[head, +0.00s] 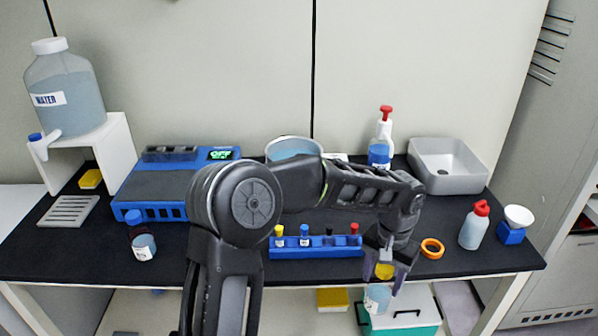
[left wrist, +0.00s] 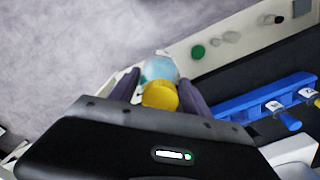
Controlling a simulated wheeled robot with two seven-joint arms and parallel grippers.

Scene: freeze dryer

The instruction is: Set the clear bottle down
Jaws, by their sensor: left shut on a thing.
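My left gripper (head: 385,273) is shut on the clear bottle (head: 377,298), which has a yellow cap, a pale blue content and a white label. In the head view the bottle overlaps the table's front edge and the floor-level items behind it; I see no contact with the black tabletop (head: 440,268). In the left wrist view the yellow cap and pale blue body of the clear bottle (left wrist: 158,70) sit between the two fingers of my left gripper (left wrist: 163,92). The bottle's lower part is partly hidden there. My right gripper is not in view.
A blue rack (head: 315,247) with several coloured-cap vials lies left of the gripper. An orange ring (head: 432,248) is close on its right. A red-capped bottle (head: 474,226) stands further right. Bare tabletop shows between the ring and this bottle. A small bottle (head: 143,246) stands left.

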